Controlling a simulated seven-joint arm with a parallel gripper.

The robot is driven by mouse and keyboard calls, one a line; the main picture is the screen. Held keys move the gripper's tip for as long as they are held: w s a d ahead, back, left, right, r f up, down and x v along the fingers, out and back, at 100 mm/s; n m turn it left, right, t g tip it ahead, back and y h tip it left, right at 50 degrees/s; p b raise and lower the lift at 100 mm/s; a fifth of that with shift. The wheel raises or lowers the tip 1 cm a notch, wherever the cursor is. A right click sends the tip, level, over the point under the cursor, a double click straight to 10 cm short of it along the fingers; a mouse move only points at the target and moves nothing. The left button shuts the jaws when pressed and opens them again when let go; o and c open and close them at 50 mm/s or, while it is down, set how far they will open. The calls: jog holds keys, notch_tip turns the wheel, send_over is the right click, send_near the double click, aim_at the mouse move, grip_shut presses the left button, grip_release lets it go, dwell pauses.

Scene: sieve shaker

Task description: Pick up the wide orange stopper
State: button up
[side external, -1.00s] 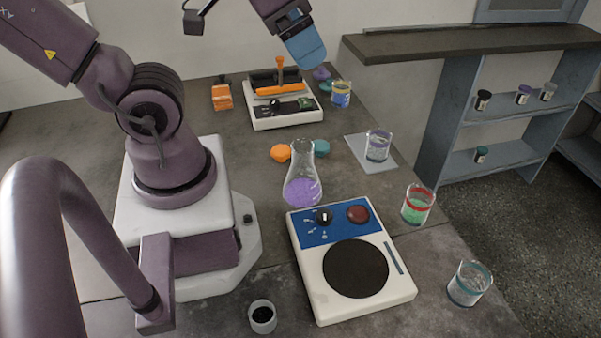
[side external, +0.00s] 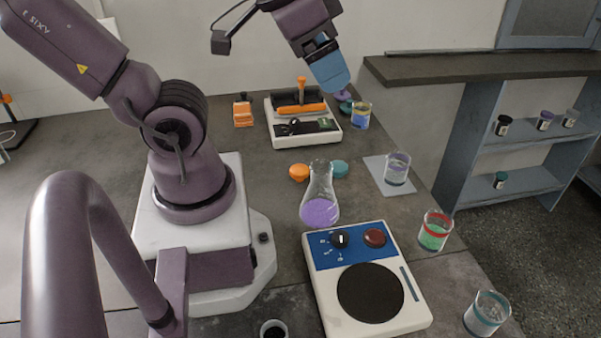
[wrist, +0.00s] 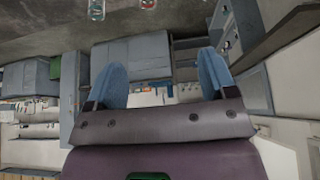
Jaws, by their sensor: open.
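The wide orange stopper (side external: 299,172) lies on the bench in the side external view, left of a teal stopper (side external: 339,168) and behind the flask with purple liquid (side external: 320,208). My gripper (side external: 335,84) has blue fingers and hangs high over the back of the bench, clear of the orange stopper. In the wrist view my gripper (wrist: 162,75) is open, its two blue fingers wide apart with nothing between them. The orange stopper does not show in the wrist view.
A white device with an orange handle (side external: 303,128) stands at the back. Beakers stand along the right edge, one on a pale mat (side external: 377,167). A white machine with a dark round plate (side external: 319,271) stands in front. Bench left of the stopper is clear.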

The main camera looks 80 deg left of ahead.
dwell(0.3)
jog(key=n+g+y, duration=0.2)
jog(key=n+g, duration=0.3)
jog(key=n, duration=0.8)
send_near(299, 169)
jog(key=f, duration=0.5)
jog(key=shift+w+a+f, duration=0.1)
jog(key=shift+w+a, duration=0.15)
jog(key=shift+a, duration=0.05)
jog(key=shift+w+a+f, duration=0.1)
jog(key=shift+a+f, duration=0.1)
jog(key=shift+f, duration=0.65)
jog(key=shift+s+a+f, duration=0.1)
jog(key=shift+a+f, duration=0.1)
jog(key=shift+f, duration=0.65)
jog(key=shift+w+a+f, duration=0.1)
jog(key=shift+a+f, duration=0.05)
jog(key=shift+f, duration=0.65)
jog(key=c, duration=1)
